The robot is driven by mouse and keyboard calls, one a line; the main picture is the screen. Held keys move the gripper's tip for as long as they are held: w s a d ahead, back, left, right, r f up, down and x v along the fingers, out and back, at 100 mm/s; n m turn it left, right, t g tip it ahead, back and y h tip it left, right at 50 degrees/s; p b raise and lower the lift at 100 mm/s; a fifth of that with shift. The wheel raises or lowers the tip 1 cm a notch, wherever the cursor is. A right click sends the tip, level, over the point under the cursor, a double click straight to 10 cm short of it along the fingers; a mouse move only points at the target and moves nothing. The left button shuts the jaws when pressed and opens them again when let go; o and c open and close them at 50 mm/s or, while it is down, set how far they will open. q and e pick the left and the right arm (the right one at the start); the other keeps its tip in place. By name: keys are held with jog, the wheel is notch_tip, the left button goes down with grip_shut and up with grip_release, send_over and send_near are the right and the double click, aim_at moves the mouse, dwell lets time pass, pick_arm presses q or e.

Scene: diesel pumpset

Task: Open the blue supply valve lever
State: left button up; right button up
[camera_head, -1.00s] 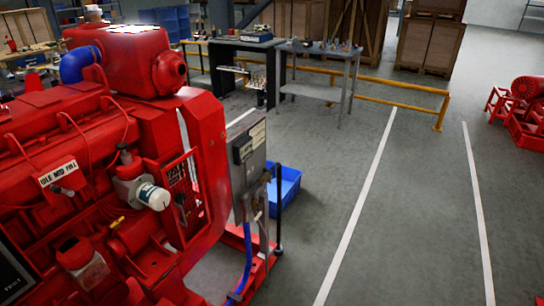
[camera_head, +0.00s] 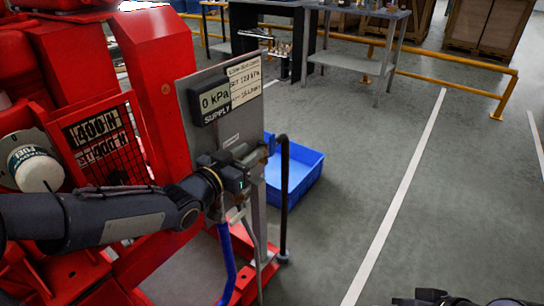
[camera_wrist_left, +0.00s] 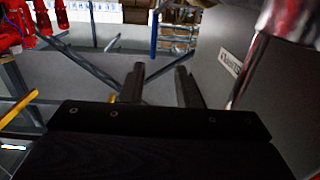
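The grey supply panel (camera_head: 232,125) stands beside the red engine, with a black gauge reading 0 kPa (camera_head: 210,101) above a SUPPLY label. My left gripper (camera_head: 262,153) is at the panel's lower right edge in the head view. In the left wrist view its two fingers (camera_wrist_left: 160,72) stand apart, with nothing seen between their tips. I cannot make out the blue valve lever; the gripper and wrist cover part of the panel's lower area. A blue hose (camera_head: 229,265) hangs below. A dark part of my right arm shows at the bottom right edge of the head view.
A black upright post (camera_head: 284,195) stands close right of the gripper, with a blue bin (camera_head: 308,168) behind it. The red engine (camera_head: 165,75) fills the left. Open floor (camera_head: 455,190) lies to the right. A yellow rail (camera_head: 503,92) and workbenches stand behind.

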aim_at(270, 142)
pick_arm(q)
jog(key=shift+h, duration=0.4)
jog(key=x, duration=0.6)
jog(key=b+x, duration=0.1)
jog(key=x, duration=0.2)
jog(key=shift+s+d+f, duration=0.2)
jog(key=shift+d+f, duration=0.1)
jog(key=shift+d, duration=0.05)
jog(key=shift+c, duration=0.3)
grip_shut()
